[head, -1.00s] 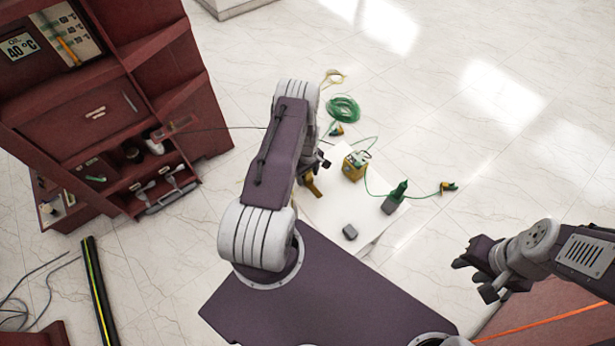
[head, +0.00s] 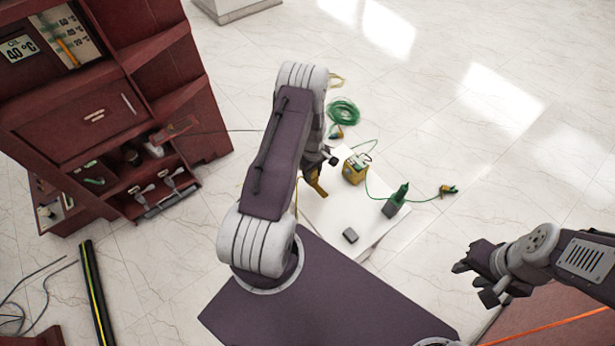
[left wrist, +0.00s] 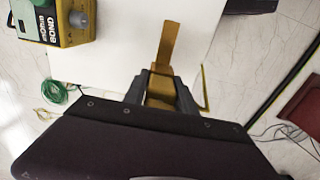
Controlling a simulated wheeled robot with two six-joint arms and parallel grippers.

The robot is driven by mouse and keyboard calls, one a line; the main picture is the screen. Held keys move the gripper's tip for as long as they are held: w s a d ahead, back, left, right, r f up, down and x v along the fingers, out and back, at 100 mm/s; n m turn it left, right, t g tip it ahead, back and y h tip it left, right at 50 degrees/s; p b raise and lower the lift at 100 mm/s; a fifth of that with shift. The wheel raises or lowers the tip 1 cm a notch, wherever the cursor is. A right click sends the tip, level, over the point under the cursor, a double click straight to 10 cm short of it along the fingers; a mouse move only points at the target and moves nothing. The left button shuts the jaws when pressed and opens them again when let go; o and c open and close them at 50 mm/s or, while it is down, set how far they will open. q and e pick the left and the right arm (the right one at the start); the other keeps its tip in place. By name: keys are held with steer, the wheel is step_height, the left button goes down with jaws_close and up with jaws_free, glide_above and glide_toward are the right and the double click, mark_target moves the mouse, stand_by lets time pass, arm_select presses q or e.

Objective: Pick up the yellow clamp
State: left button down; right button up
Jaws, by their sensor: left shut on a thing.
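The yellow clamp (head: 319,187) shows in the head view just below my left gripper (head: 321,167), over the left part of the white tabletop (head: 325,214). In the left wrist view, the two dark fingers of my left gripper (left wrist: 161,90) are closed on the yellow clamp (left wrist: 167,45), whose flat arm sticks out past the fingertips over the white surface. My left arm hides part of the gripper in the head view. My right gripper (head: 474,281) is at the right in the head view, with its fingers apart and nothing between them.
A yellow box (head: 354,170) stands on the table, with a grey block (head: 350,235) and a green-topped device (head: 396,201) nearby. A green cable coil (head: 343,111) lies behind. A dark red cabinet (head: 100,115) stands at the left.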

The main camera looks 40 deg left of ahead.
arm_select(q)
steer(key=d+r+p, duration=0.4)
steer(key=d+r, duration=0.5)
steer(key=r, duration=0.3)
steer(key=shift+s+d, duration=0.15)
steer(key=shift+d, duration=0.05)
steer(key=shift+r, duration=0.1)
